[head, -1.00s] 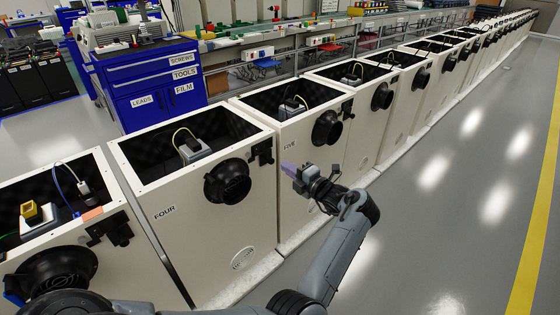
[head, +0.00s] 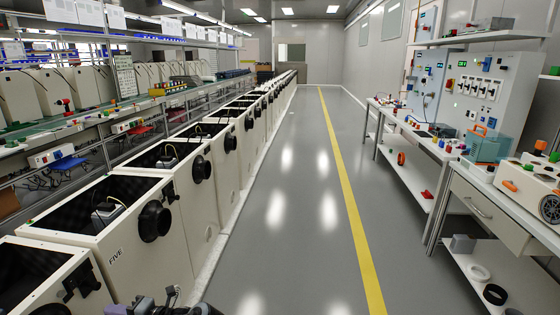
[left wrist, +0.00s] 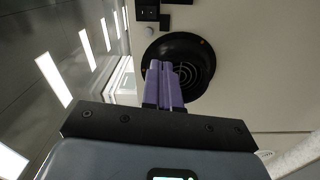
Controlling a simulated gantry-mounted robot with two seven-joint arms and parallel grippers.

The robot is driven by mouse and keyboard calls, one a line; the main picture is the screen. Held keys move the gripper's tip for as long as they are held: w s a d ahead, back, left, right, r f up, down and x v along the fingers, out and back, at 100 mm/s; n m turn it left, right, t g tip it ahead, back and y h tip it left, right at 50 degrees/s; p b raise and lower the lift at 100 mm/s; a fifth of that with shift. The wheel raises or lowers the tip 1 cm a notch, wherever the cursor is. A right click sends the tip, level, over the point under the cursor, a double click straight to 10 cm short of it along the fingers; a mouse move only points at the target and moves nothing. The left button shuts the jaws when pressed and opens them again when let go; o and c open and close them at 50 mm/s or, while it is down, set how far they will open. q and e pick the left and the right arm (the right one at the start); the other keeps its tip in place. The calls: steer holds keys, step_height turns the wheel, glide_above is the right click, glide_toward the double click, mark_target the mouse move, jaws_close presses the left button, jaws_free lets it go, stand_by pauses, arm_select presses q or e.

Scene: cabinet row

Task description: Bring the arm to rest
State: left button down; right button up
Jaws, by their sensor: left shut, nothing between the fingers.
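My left gripper (left wrist: 163,82) shows in the left wrist view with its two purple fingers together and nothing between them. The fingers lie in front of a round black port (left wrist: 183,66) on a pale cabinet face; I cannot tell the gap between them. In the head view, only a little of the left gripper (head: 116,309) shows at the bottom edge, in front of the row of cabinets. The cabinet marked FIVE (head: 135,255) stands just behind it. My right gripper is in neither view.
Open-topped white cabinets with black ports run along the left. A clear grey aisle (head: 290,220) with a yellow line (head: 347,200) lies to their right. A white workbench (head: 480,180) with instruments stands on the right side. Shelving stands behind the cabinets.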

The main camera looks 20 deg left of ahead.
arm_select(q)
steer(key=s+a+r+m+t+y+p, duration=0.1)
steer(key=s+a+r+m+t+p, duration=0.1)
steer(key=s+m+t+p, duration=0.25)
steer(key=s+a+r+m+t+y+p, duration=0.1)
steer(key=s+a+r+m+t+p, duration=0.15)
steer(key=s+p, duration=0.4)
steer(key=d+r+m+t+h+p, duration=0.1)
steer(key=d+m+t+h+p, duration=0.65)
steer(key=d+m+h, duration=1.1)
steer(key=s+d+r+m+g+h+p, duration=0.1)
steer(key=s+d+r+m+g, duration=0.1)
steer(key=s+d+m+g, duration=0.5)
steer(key=s+d+r+m+g+h, duration=0.1)
steer(key=s+d+m, duration=0.35)
steer(key=d, duration=0.75)
step_height(320, 180, up, 38)
steer(key=m+p, duration=0.1)
steer(key=p, duration=3.7)
steer(key=shift+s+a, duration=0.15)
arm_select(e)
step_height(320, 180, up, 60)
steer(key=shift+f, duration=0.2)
